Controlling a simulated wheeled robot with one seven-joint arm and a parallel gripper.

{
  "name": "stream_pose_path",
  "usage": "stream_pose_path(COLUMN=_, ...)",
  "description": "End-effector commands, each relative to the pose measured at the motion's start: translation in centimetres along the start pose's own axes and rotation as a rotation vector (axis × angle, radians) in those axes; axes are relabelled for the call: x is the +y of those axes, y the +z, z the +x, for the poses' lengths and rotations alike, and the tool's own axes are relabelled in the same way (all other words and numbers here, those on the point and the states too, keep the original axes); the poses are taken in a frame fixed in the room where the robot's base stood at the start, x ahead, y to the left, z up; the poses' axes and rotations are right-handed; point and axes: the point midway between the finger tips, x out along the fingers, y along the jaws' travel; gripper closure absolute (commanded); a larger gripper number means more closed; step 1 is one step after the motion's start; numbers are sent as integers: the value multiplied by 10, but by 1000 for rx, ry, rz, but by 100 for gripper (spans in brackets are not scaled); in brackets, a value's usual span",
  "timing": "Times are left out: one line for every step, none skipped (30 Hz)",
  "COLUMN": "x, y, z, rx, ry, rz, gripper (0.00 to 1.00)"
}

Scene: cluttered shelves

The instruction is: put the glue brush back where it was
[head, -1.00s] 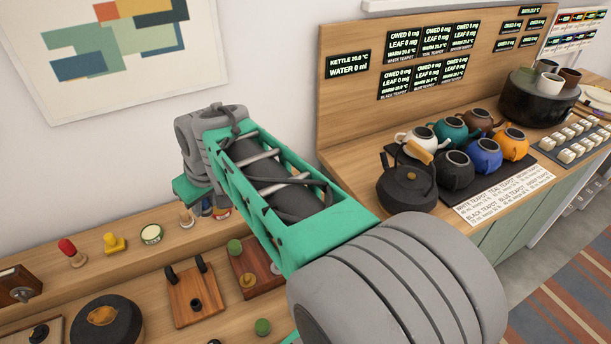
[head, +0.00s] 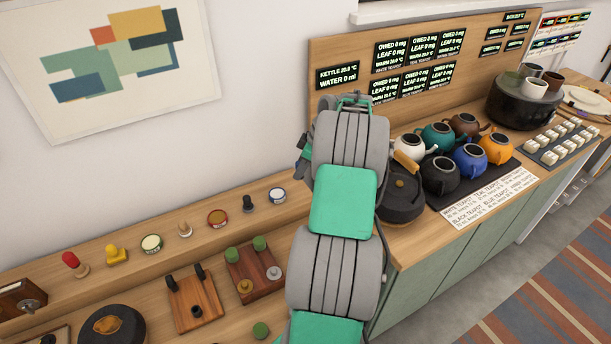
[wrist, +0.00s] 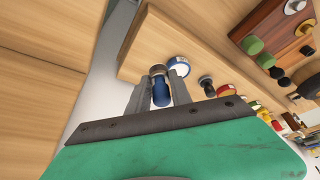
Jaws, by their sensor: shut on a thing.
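My gripper (wrist: 160,92) shows in the wrist view, with its two grey fingers shut on a small blue-handled thing with a grey-brown end, which I take to be the glue brush (wrist: 162,92). The brush is close to a white-topped blue tin (wrist: 179,66), and I cannot tell whether they touch. The wooden ledge (wrist: 130,62) lies behind it. In the head view my arm hides the gripper and the brush.
A dark kettle (head: 402,195) and several teapots stand on the right counter, close to my arm.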

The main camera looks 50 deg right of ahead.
Motion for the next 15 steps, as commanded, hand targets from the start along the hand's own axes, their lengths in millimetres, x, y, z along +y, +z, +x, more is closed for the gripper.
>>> stream_pose_path(x=7, y=6, z=11, rx=-1, ry=-8, rz=3, gripper=100)
stream_pose_path(x=13, y=9, z=17, rx=-2, ry=-7, rz=4, gripper=100)
stream_pose_path(x=19, y=12, z=23, rx=-2, ry=-6, rz=4, gripper=100)
stream_pose_path(x=23, y=14, z=27, rx=-2, ry=-5, rz=3, gripper=100)
stream_pose_path(x=26, y=16, z=30, rx=-1, ry=-4, rz=2, gripper=100)
stream_pose_path(x=29, y=18, z=34, rx=-1, ry=-3, rz=1, gripper=100)
stream_pose_path(x=31, y=18, z=36, rx=-1, ry=-3, rz=1, gripper=100)
stream_pose_path(x=32, y=20, z=38, rx=-1, ry=-3, rz=1, gripper=100)
stream_pose_path(x=35, y=21, z=42, rx=-1, ry=-3, rz=2, gripper=100)
stream_pose_path(x=36, y=23, z=44, rx=-1, ry=-5, rz=2, gripper=100)
stream_pose_path(x=35, y=24, z=48, rx=-1, ry=-6, rz=3, gripper=100)
stream_pose_path(x=34, y=26, z=54, rx=-2, ry=-7, rz=4, gripper=100)
stream_pose_path(x=34, y=28, z=59, rx=-1, ry=-7, rz=3, gripper=100)
stream_pose_path(x=34, y=30, z=63, rx=-1, ry=-6, rz=3, gripper=100)
stream_pose_path(x=34, y=32, z=68, rx=-1, ry=-5, rz=2, gripper=100)
